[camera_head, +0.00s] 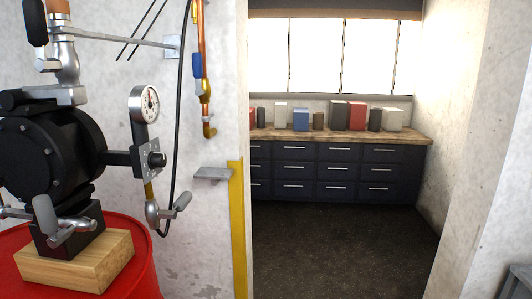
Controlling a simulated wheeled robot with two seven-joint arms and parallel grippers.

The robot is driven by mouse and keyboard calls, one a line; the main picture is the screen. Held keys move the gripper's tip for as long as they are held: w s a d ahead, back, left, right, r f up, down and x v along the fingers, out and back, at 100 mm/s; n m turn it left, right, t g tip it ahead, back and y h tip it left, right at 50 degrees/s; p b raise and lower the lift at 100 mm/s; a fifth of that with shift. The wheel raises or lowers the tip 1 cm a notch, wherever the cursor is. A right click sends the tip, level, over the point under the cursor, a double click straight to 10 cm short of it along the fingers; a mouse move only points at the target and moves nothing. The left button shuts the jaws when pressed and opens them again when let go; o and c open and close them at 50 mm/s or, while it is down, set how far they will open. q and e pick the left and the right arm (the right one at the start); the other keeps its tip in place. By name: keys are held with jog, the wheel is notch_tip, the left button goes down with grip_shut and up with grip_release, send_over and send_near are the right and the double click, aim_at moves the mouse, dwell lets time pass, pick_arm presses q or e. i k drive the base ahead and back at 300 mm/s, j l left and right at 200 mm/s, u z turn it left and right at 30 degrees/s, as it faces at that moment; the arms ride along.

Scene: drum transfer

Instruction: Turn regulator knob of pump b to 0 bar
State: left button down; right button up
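A black pump (50,150) stands at the left on a wooden block (75,265), on top of a red drum (140,262). I see no label that tells whether it is pump b. A round white-faced pressure gauge (150,104) with a red mark sits on a bracket right of the pump. The needle's reading is too small to tell. Nothing touches the knob. Neither of my grippers is in view.
A valve with a grey lever (178,207) hangs below the knob, beside a black hose (174,120). A small grey wall shelf (213,174) is to the right. Dark cabinets (320,170) stand at the back. The floor (335,245) before them is clear.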

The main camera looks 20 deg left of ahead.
aim_at(155, 160)
jog(key=u, duration=1.65)
